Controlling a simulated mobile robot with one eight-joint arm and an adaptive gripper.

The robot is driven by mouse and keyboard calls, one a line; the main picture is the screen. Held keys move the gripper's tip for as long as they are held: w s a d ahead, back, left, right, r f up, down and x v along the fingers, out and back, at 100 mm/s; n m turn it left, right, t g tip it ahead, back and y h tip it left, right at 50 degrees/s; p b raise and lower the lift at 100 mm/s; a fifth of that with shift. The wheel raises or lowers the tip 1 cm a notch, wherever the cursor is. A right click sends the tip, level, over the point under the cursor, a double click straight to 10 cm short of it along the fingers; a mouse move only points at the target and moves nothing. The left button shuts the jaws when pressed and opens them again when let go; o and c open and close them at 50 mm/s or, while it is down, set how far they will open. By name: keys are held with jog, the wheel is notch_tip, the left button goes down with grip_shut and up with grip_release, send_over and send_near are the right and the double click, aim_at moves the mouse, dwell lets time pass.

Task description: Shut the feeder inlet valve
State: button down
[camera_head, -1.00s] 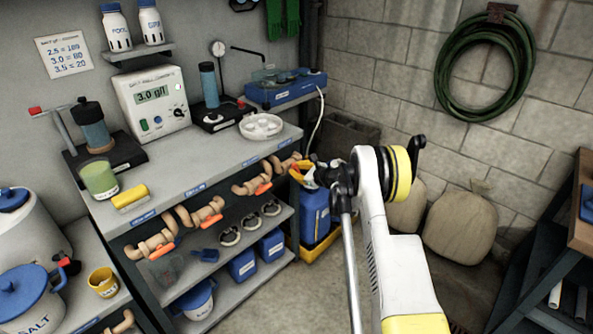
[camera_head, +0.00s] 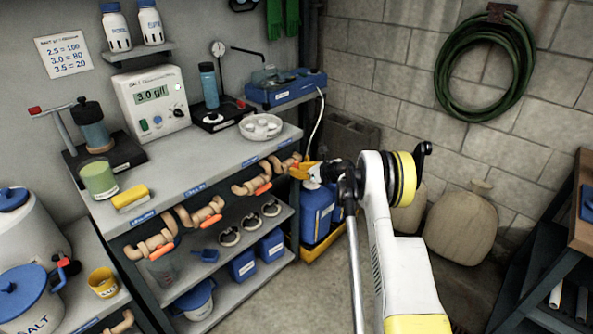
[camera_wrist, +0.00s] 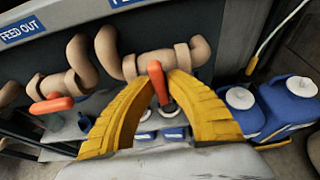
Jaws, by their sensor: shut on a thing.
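The feeder inlet valve, at the far right of the row under the bench top, is a tan pipe piece (camera_wrist: 128,66) with an orange lever (camera_wrist: 155,71). The lever stands roughly crosswise to the pipe in the wrist view. My gripper (camera_wrist: 161,86) has its two yellow fingers closed on this lever from both sides. In the head view my gripper (camera_head: 303,171) is at the right end of the row and covers part of the valve (camera_head: 285,163). The label above the valve is cut off in the wrist view.
The neighbouring valve's orange lever (camera_wrist: 52,104), under the FEED OUT label (camera_wrist: 18,31), lies along its pipe. Blue jugs (camera_head: 317,212) stand close to the right of the bench. A lower shelf (camera_head: 225,248) with rings and blue containers lies beneath. Open floor is in front.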

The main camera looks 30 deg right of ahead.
jog(key=c, duration=1.4)
grip_release()
